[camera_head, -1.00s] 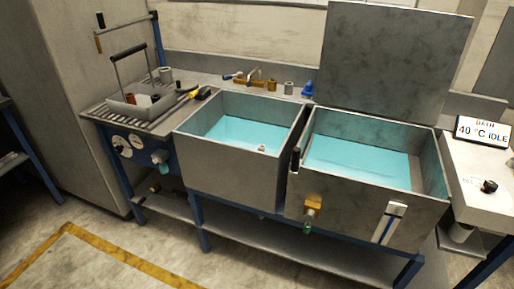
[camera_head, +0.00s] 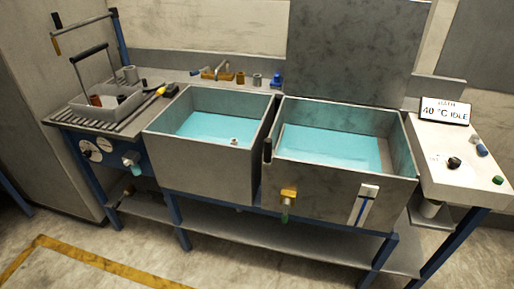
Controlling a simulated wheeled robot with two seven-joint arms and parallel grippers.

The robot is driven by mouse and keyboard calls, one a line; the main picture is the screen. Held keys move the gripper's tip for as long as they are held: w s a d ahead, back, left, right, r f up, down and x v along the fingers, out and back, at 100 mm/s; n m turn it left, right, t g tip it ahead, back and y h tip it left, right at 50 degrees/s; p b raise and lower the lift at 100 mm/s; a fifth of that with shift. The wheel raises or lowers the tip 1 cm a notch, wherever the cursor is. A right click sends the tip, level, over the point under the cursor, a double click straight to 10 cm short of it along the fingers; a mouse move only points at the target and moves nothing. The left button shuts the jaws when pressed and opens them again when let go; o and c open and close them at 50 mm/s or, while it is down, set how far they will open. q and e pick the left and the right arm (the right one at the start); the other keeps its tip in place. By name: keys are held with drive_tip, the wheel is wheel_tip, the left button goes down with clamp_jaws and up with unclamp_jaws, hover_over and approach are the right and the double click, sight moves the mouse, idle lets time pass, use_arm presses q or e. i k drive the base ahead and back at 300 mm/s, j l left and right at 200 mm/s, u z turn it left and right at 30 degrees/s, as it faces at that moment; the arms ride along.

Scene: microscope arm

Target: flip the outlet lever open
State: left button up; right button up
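A brass outlet fitting (camera_head: 288,194) sits low on the front wall of the right tank (camera_head: 330,190), toward its left side. A small green piece (camera_head: 285,217) hangs below it; I cannot tell if this is the lever or the spout. Another outlet-like fitting (camera_head: 132,160) with a teal end is on the blue panel at the left, under the drainboard. Neither of my grippers is in view.
Both the left tank (camera_head: 200,165) and right tank hold blue-green liquid; the right tank's lid (camera_head: 355,50) stands raised. A sign (camera_head: 445,111) reads 40 °C IDLE. A lower shelf (camera_head: 270,235) runs beneath; the floor in front is clear.

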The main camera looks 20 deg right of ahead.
sight(474, 139)
drive_tip(key=z, duration=2.05)
drive_tip(key=i+l+z, duration=0.25)
drive_tip(key=i+z, duration=0.25)
drive_tip(key=i+l+z, duration=0.2)
drive_tip(key=i+z, duration=0.6)
drive_tip(key=i, duration=0.2)
drive_tip(key=i+j+z, duration=0.1)
drive_tip(key=i+z, duration=0.25)
drive_tip(key=i, duration=0.15)
drive_tip(key=i+u, duration=0.2)
drive_tip(key=i, duration=0.3)
drive_tip(key=i+l+u, duration=0.15)
drive_tip(key=i, duration=0.3)
drive_tip(key=i+u, duration=0.25)
drive_tip(key=u, duration=0.2)
drive_tip(key=i+u, duration=0.25)
drive_tip(key=u, duration=0.2)
drive_tip(key=i+l+u, duration=0.15)
drive_tip(key=u, duration=0.35)
drive_tip(key=i, duration=0.1)
